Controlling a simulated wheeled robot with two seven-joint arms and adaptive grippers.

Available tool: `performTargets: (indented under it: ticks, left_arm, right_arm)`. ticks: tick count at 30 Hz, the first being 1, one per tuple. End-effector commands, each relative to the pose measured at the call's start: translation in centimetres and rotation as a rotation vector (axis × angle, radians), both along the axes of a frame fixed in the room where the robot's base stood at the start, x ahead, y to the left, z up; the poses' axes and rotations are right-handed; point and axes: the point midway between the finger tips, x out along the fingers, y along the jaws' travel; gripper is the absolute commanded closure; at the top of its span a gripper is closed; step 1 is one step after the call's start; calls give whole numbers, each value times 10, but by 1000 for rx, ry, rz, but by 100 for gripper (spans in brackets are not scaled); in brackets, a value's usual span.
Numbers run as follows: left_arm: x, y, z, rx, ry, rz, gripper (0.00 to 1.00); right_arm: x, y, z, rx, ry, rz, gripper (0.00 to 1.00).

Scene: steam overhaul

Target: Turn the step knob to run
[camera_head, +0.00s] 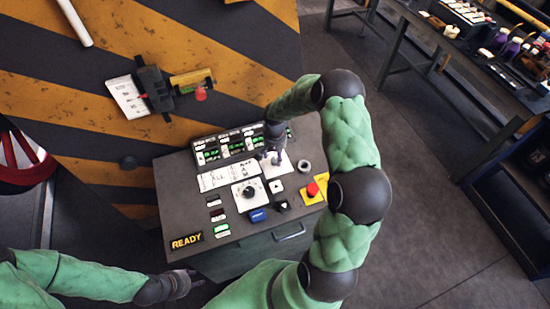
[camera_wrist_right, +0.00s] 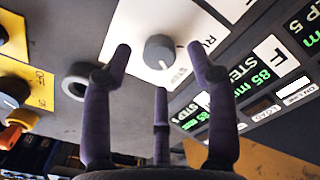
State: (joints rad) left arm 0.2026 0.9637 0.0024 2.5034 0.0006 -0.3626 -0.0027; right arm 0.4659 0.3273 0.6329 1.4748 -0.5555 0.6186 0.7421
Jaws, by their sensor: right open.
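The step knob (camera_wrist_right: 160,52) is a round grey knob on a white plate (camera_wrist_right: 130,25), with RUN and STEP lettering partly visible in the right wrist view. My right gripper (camera_wrist_right: 158,62) is open, its fingers spread around the knob's place in that view; I cannot tell whether they touch it. In the head view my right gripper (camera_head: 273,157) is over the panel's upper right part and hides the knob there. My left gripper (camera_head: 188,283) is low at the left, in front of the console and away from the panel; its opening is unclear.
The console (camera_head: 180,185) carries a larger black dial (camera_head: 249,191), a blue button (camera_head: 257,215), a red button (camera_head: 312,189) on yellow and a lit READY sign (camera_head: 187,241). Green-lit displays (camera_head: 222,148) line its back. A workbench (camera_head: 470,60) stands at the right.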

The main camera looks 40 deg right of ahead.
Motion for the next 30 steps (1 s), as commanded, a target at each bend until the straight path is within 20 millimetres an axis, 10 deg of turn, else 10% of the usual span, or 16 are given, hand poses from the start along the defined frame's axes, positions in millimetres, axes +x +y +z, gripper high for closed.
performTargets:
  ticks: [16, 23, 30]
  left_arm:
    - [0, 0, 0, 0, 0, 0, 60]
    - [0, 0, 0, 0, 0, 0, 60]
    - [0, 0, -1, 0, 0, 0, 60]
  right_arm:
    - [0, 0, -24, 0, 0, -1, 42]
    - [0, 0, -23, 0, 0, 0, 98]
    - [0, 0, -24, -1, -1, 8, 98]
